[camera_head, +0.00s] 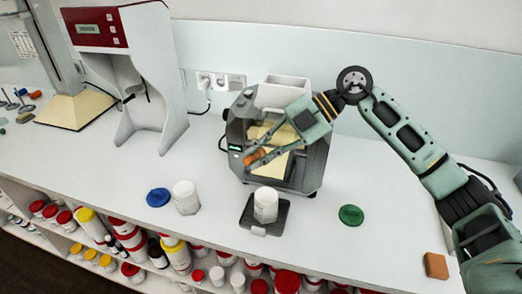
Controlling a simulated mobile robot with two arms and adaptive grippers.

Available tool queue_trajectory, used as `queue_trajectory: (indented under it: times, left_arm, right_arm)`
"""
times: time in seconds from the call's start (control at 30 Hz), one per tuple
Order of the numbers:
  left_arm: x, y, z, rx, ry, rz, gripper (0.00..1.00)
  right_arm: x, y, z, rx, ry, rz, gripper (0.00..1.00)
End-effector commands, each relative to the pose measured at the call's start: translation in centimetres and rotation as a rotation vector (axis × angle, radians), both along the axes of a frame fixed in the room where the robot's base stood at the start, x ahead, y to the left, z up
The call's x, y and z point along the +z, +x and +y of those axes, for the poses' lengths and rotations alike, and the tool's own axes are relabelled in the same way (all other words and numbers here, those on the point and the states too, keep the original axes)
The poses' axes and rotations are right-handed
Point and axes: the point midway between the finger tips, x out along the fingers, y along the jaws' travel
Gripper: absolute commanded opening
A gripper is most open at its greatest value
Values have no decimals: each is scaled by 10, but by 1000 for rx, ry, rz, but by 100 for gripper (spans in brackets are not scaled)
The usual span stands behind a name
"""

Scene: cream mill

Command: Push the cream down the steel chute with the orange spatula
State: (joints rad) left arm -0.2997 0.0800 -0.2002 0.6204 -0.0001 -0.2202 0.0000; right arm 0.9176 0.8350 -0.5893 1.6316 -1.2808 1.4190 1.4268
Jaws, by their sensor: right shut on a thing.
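The cream mill (316,161) stands on the counter near the middle, with a white hopper (285,90) on top. My right gripper (251,150) reaches in from the right across the mill's front. It is shut on the orange spatula (259,160), of which only a small orange part shows at the fingertips. Pale yellow cream (272,168) shows at the mill's front, below and beside the gripper. My gripper hides much of the rollers and the steel chute, so I cannot tell whether the spatula touches the cream. My left gripper is not in view.
A white jar (265,204) stands on a dark scale (246,219) in front of the mill. Another white jar (186,197), a blue lid (158,197), a green lid (351,215) and an orange-brown block (436,266) rest on the counter. A white-and-red machine (168,75) stands left.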

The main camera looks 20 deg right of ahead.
Motion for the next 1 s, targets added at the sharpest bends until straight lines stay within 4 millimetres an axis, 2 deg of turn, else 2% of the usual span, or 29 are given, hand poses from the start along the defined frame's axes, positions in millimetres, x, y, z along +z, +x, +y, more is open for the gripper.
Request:
queue_trajectory:
  times: [0.3, 1.0]
  left_arm:
    - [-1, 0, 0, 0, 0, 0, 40]
    - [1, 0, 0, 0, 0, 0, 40]
  right_arm:
    - [-10, -20, 13, 1, -1, 1, 0]
    - [-24, -45, 30, -1, -1, 2, 0]
